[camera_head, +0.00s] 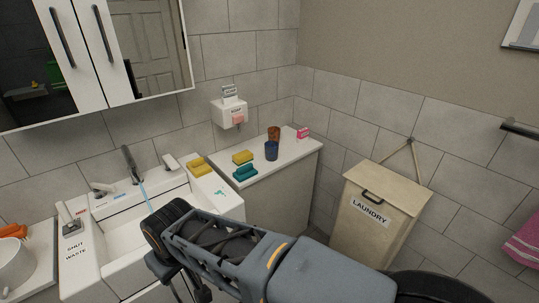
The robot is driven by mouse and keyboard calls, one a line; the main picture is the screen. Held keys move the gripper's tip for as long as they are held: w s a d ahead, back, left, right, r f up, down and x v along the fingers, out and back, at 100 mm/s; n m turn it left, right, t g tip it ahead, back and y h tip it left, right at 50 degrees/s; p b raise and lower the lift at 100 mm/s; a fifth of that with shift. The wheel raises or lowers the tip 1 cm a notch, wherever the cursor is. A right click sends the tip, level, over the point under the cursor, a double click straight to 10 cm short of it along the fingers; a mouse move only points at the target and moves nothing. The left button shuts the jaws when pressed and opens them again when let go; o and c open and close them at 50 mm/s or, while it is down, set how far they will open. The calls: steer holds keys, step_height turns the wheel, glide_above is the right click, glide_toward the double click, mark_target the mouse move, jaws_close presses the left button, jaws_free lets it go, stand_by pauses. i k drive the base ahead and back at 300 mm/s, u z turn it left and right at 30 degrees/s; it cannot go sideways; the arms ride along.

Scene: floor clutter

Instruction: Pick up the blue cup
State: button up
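The blue cup (271,152) stands upright on the white counter (283,161) right of the sink, near the back wall. It is small and dark blue, and nothing covers it. A brown cup (274,133) stands just behind it. My arm reaches in from the bottom right, over the front of the sink, and ends left of and nearer than the blue cup. My gripper (178,284) seems to hang below the arm's end and is partly hidden; its fingers cannot be made out clearly. My arm is well apart from the cup.
Yellow (243,157) and teal (245,172) sponges lie left of the cup, and a pink box (303,133) lies to the right. The sink (130,222) has a running tap. A laundry hamper (376,216) stands right of the counter. A mirrored cabinet (100,50) hangs above.

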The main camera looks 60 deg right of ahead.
mark_target(271, 151)
steer(key=k, duration=0.35)
steer(key=z, duration=2.35)
steer(key=i, duration=1.35)
steer(key=u, duration=2.1)
